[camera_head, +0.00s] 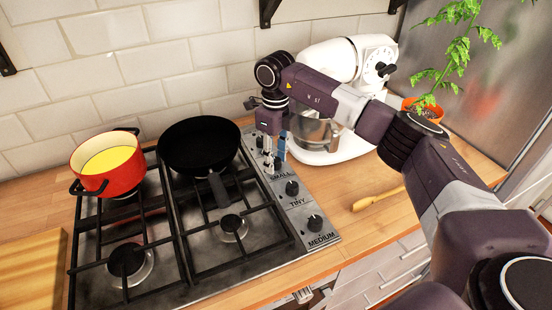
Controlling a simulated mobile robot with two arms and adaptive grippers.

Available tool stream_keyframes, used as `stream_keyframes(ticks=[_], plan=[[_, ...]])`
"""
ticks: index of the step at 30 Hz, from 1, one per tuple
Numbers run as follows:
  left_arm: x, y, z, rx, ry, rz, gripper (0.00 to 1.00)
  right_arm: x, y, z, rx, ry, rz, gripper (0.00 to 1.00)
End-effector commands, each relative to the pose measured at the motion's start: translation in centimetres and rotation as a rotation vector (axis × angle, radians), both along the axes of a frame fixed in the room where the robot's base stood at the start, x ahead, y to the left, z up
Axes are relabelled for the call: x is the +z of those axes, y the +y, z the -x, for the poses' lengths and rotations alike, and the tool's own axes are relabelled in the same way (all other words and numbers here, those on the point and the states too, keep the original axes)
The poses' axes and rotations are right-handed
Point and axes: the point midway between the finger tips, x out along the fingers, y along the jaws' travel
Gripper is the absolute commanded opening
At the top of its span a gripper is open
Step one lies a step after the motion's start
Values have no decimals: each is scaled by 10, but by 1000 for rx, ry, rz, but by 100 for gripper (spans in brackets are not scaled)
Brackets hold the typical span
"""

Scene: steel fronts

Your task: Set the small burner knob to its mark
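The small burner knob belongs on the control panel (329,237) beside the label SMALL (279,176). The knob itself is mostly hidden by my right gripper (271,163). My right gripper points down over that spot, its fingertips at or just above the panel. I cannot tell whether it touches the knob or how far apart its fingers are. The knob's mark cannot be made out. The tiny knob (291,188) and the medium knob (314,223) are black and stand nearer along the same panel. My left gripper does not show.
A black pan (199,143) and a red pot (108,164) with yellow contents stand on the hob's back grates. A white stand mixer (325,64) is close behind my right gripper. A wooden spoon (379,198) lies on the counter to the right. A potted plant (424,108) stands farther back.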

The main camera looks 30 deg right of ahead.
Motion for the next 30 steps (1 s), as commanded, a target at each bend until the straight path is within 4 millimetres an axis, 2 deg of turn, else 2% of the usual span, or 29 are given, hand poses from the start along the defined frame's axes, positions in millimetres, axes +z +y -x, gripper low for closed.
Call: stream_keyframes(ticks=[1, 8, 22, 30], plan=[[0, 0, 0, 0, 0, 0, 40, 1, 0, -1, 1, -2, 0, 34], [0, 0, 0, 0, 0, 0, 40, 1, 0, -1, 2, -3, -1, 9], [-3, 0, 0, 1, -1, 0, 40, -5, 0, -1, 7, -3, -1, 9], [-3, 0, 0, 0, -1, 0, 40, -5, 0, 0, 355, -1, -1, 9]])
